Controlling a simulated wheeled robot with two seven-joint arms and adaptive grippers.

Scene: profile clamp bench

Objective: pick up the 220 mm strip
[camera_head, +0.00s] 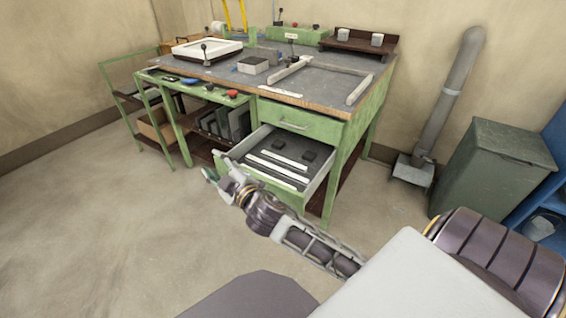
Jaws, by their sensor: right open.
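Two pale strips lie in the open drawer (318,186) of the green bench. One pale strip (272,173) lies nearer the drawer's front and another strip (288,163) lies behind it. A short pale strip (281,92) lies on the bench top near its front edge. I cannot read any lengths, so I cannot tell which is the 220 mm strip. My right gripper (219,173) is small in view, open and empty, left of the drawer's front and apart from the strips. My left gripper is not in view.
Two dark blocks (309,155) sit in the drawer. Long metal profiles (359,88) and a grey block (253,65) stand on the bench top (320,88). A green cart (160,130) stands left. A grey-green bin (495,165) stands right. The floor in front is clear.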

